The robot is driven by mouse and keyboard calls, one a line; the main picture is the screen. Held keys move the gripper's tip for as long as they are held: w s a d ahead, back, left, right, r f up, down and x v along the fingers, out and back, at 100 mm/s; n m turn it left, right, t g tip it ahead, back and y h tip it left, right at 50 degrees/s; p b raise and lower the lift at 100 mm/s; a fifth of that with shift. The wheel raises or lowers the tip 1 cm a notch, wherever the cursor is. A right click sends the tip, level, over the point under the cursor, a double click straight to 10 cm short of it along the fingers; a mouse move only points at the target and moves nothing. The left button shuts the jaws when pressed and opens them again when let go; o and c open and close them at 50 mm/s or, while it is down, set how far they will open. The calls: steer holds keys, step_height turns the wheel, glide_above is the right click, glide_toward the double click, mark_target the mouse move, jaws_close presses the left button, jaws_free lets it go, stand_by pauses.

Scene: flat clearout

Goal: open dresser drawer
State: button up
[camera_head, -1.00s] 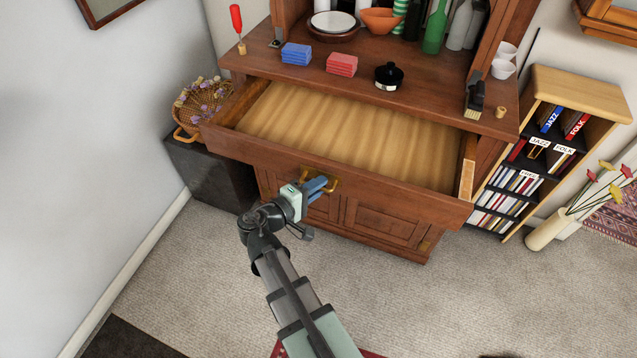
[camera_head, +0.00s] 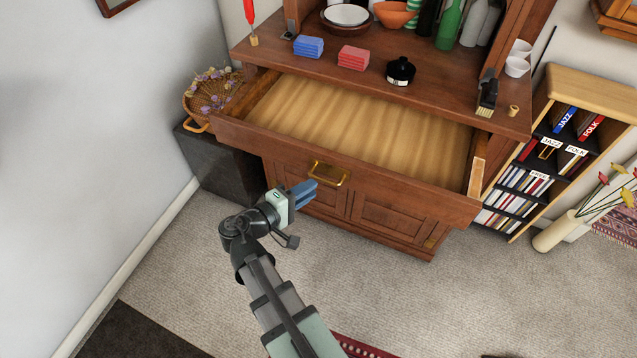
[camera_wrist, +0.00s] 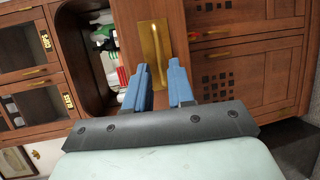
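The wooden dresser's wide drawer (camera_head: 350,168) is pulled well out, and its pale wooden inside (camera_head: 355,120) looks empty. Its brass handle (camera_head: 328,174) is on the drawer front, left of the middle, with nothing around it. My gripper (camera_head: 312,188) is just in front of and below the handle, apart from it. In the wrist view, the two blue fingers of my gripper (camera_wrist: 159,72) stand apart with nothing between them. The brass handle and its plate (camera_wrist: 156,40) appear beyond the fingertips there.
Cupboard doors (camera_head: 392,218) are below the drawer. A dark box (camera_head: 222,165) is left, a bookcase (camera_head: 592,84) right. Carpet (camera_head: 430,300) in front is mostly clear.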

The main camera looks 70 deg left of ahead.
steer(key=v, duration=0.7)
steer(key=shift+s, duration=0.1)
stand_by(0.5)
